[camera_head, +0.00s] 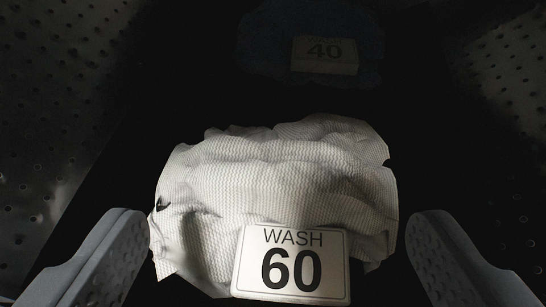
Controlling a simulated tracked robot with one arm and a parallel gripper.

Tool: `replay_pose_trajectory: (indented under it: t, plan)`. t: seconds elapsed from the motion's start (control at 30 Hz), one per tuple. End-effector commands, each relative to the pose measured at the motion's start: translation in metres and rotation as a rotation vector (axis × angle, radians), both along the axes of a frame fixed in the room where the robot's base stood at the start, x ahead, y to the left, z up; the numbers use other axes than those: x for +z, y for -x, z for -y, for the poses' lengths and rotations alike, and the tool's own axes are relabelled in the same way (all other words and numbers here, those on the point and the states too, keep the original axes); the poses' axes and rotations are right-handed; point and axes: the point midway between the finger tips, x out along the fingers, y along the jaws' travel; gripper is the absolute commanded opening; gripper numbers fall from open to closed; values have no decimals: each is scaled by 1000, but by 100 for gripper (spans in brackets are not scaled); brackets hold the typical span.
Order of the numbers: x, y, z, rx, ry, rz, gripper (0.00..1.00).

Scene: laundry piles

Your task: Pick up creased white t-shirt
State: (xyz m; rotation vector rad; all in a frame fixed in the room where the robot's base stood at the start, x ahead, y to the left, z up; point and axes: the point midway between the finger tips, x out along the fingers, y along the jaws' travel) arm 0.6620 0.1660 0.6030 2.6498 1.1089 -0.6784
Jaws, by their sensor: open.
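The creased white t-shirt (270,175) lies crumpled in the middle of the view, with ribbed-looking cloth and several folds. A white tag (291,264) reading "WASH 60" is at its near side, in front of the cloth. My gripper (278,240) is open and empty. Its left finger (105,262) and right finger (450,258) stand wide on either side of the shirt's near part. I cannot tell whether they touch it.
A dark blue pile (275,45) with a tag (325,55) reading "40" lies farther back in shadow. Perforated metal walls (50,110) and (508,85) stand at left and right. The dark surface between the two piles looks clear.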

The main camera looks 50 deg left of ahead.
Motion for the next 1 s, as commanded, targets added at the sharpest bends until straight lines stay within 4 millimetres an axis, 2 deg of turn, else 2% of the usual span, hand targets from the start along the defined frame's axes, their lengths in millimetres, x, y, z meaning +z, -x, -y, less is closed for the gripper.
replay_pose_trajectory:
  t: [0.1,0.37,0.7,0.97,1.0]
  plan:
    - [-8,-9,-10,2,1,1,84]
    - [-13,-16,-18,1,0,1,84]
    - [-34,-42,-44,2,2,0,84]
    - [-35,-45,-46,0,1,-1,84]
    - [-35,-45,-46,0,1,-1,76]
